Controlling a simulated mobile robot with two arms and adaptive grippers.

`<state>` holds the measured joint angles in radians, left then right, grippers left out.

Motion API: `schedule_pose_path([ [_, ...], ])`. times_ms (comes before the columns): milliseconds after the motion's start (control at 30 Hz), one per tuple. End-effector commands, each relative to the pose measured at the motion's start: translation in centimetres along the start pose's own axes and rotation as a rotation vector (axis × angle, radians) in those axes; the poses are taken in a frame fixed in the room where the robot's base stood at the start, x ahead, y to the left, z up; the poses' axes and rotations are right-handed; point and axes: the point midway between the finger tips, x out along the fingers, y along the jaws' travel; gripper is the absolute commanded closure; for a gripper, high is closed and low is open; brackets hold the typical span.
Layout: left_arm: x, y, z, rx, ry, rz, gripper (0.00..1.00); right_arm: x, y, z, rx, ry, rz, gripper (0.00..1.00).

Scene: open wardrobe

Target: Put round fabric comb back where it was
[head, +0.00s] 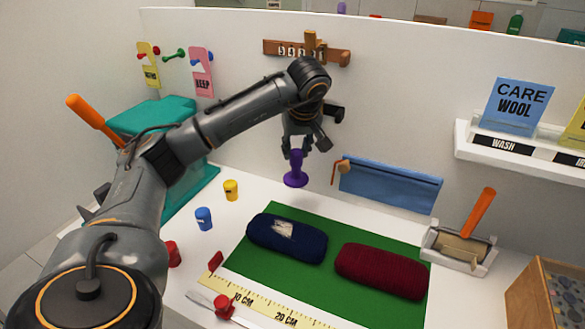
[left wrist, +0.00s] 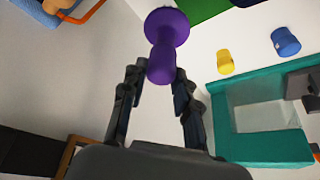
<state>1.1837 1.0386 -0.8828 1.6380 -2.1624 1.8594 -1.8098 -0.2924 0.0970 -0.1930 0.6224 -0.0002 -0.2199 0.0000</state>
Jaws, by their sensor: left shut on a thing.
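A purple round tool with a knob-like handle and a flat disc end, which looks like the round fabric comb (head: 296,172), hangs above the white table. My left gripper (head: 297,150) is shut on its handle, and the disc faces down. In the left wrist view the purple comb (left wrist: 166,28) sits between the fingertips of the left gripper (left wrist: 158,82), clear of other things. A teal stand (head: 205,180) with an open recess is at the left; the recess shows in the left wrist view (left wrist: 265,105). My right gripper is not in view.
A green mat (head: 325,238) holds a blue roll (head: 270,238) and a dark red roll (head: 380,270). Yellow (head: 231,190) and blue (head: 203,218) cylinders stand at left. An orange-handled tool (head: 480,212) rests in a white tray at right. A blue cloth (head: 390,187) hangs behind.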

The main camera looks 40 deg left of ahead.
Motion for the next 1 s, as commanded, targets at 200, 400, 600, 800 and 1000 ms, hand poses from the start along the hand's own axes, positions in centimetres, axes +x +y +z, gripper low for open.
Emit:
schedule_pose_path([
  [200, 4.7, -0.1, -1.3, 0.001, -0.003, -0.002, 0.99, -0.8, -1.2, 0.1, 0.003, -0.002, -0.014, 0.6],
  [400, 6.3, 0.0, -1.8, 0.002, -0.001, 0.0, 0.99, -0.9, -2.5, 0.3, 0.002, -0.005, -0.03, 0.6],
  [600, 9.0, -0.1, -1.4, 0.003, -0.003, -0.003, 0.99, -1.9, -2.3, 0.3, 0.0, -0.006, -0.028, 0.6],
  [800, 10.1, 0.0, -0.9, 0.002, 0.0, 0.001, 0.99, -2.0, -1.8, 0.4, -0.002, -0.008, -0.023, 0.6],
  [1000, 10.2, 0.0, -0.9, 0.002, 0.0, 0.001, 0.99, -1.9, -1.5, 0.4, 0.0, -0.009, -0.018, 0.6],
])
